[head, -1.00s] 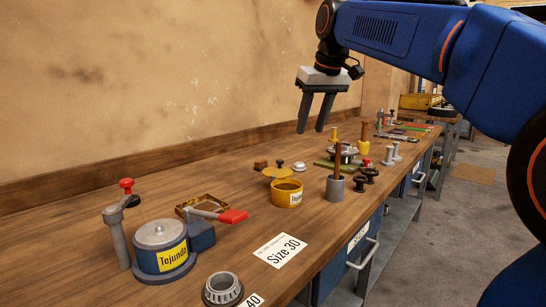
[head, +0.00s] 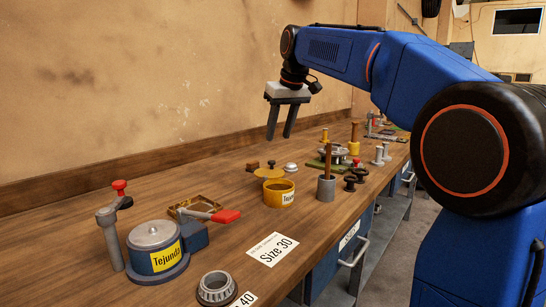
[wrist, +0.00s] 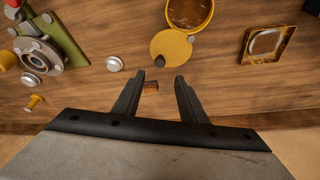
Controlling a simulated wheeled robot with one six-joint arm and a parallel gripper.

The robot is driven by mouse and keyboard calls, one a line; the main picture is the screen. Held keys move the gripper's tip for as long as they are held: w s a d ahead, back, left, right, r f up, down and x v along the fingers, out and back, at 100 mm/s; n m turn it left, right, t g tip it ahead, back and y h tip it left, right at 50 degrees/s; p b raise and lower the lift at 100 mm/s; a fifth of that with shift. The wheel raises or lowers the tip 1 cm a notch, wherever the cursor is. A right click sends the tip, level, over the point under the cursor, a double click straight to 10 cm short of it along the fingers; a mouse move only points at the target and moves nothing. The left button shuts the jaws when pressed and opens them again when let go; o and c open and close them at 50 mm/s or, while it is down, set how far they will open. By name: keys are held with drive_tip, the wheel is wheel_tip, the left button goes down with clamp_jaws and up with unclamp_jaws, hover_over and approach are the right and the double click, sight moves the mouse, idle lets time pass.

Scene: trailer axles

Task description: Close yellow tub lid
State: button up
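The yellow tub (head: 279,194) stands on the workbench, its label facing the front. Its round yellow lid (head: 268,173) is open behind the rim, with a small dark knob above it. In the wrist view the tub (wrist: 190,12) is at the top edge, its brown inside showing, and the lid (wrist: 171,46) lies flat beside it. My gripper (head: 279,138) hangs above the bench behind the tub, fingers apart and empty. In the wrist view my gripper (wrist: 168,75) points toward the lid, with clear space between them.
A grey cup with a wooden handle (head: 326,187) and dark spools are at right.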

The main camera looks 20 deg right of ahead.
sight(272, 161)
drive_tip(key=x, duration=0.9)
drive_tip(key=shift+w+f, duration=0.2)
drive_tip(key=shift+f, duration=0.1)
clamp_jaws()
